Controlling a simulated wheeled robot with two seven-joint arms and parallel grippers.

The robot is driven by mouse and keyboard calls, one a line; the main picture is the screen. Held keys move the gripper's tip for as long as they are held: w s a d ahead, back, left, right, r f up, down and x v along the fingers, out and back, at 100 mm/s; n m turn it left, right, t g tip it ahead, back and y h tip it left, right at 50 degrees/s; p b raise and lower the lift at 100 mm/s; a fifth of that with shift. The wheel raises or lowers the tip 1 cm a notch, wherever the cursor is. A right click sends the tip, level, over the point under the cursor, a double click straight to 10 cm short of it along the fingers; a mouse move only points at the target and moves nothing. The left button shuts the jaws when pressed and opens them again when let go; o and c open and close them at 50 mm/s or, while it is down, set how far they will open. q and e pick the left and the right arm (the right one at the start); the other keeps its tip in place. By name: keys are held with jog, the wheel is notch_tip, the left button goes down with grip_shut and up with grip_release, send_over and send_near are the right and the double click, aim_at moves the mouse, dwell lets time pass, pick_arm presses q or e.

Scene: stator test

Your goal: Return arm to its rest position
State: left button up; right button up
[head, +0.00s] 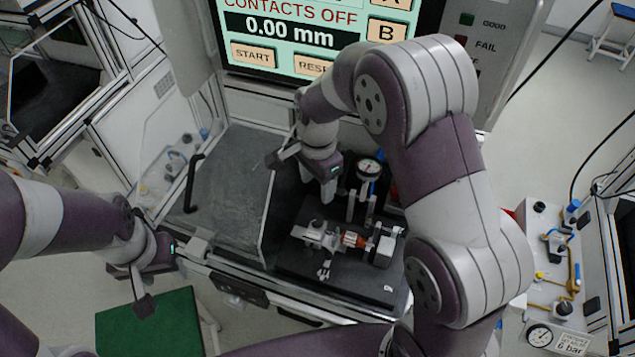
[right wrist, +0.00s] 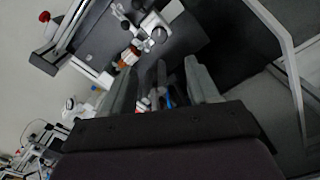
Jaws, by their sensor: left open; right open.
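My right arm (head: 465,180) reaches up from the lower right and bends over at the top, with its wrist pointing down. Its gripper (head: 327,192) hangs above the back of the test fixture (head: 300,262), left of the dial gauge (head: 369,167). In the right wrist view the right gripper (right wrist: 160,92) has its fingers apart, with nothing seen held between them. A copper-coloured stator part (head: 355,240) lies in the fixture, in front of and apart from the right gripper. My left gripper (head: 146,285) is at the left, above the green mat (head: 165,328); its fingertips are hard to make out.
The screen (head: 290,35) behind reads "CONTACTS OFF 0.00 mm". A grey tray area (head: 235,185) with a black handle (head: 193,183) lies left of the fixture. A panel with valves and a pressure gauge (head: 540,335) stands at the right.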

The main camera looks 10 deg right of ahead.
dwell(0.4)
jog(key=s+d+n+t+b, duration=0.1)
jog(key=s+d+n+b, duration=0.2)
jog(key=s+n, duration=1)
jog(key=s+d, duration=0.1)
jog(key=d, duration=0.1)
jog(key=shift+d+f, duration=0.25)
jog(key=shift+d, duration=0.15)
jog(key=shift+s, duration=0.15)
